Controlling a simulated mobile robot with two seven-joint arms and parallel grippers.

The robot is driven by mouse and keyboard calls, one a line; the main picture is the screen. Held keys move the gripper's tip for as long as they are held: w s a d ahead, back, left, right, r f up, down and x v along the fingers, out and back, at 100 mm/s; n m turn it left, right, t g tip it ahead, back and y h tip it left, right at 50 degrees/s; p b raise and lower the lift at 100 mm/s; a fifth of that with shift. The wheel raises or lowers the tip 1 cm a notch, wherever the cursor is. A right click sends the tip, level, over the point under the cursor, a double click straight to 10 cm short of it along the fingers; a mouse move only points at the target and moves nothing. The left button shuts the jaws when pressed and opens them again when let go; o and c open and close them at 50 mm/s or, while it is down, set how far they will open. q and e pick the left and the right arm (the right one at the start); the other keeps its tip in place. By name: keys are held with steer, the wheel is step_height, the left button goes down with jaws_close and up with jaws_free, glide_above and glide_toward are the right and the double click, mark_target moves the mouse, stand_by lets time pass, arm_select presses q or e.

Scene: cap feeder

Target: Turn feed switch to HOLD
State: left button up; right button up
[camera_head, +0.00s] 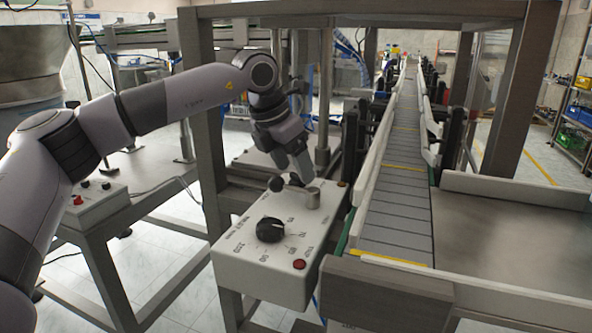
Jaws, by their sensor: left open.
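A pale control box (262,278) stands in the middle foreground. On its top are a large black knob (270,229) with printed marks around it, a red button (299,265) near the front right, a short metal cylinder (313,197) at the back right, and a dark rounded part (276,184) at the back edge. The lettering is too small to read, so I cannot tell which part is the feed switch. My left gripper (302,172) is open and points down over the back of the box, close to the cylinder and dark part. Contact cannot be made out. My right gripper is not in view.
A conveyor (398,190) with side rails runs away just right of the box. A grey frame post (205,130) stands behind it on the left. A smaller box with buttons (92,203) sits on a left bench. A flat metal table (510,245) lies at the right.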

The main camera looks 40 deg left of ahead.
arm_select(q)
steer(key=shift+x, duration=0.8)
steer(key=shift+f, duration=0.1)
steer(key=c, duration=1.1)
steer(key=shift+o, duration=0.2)
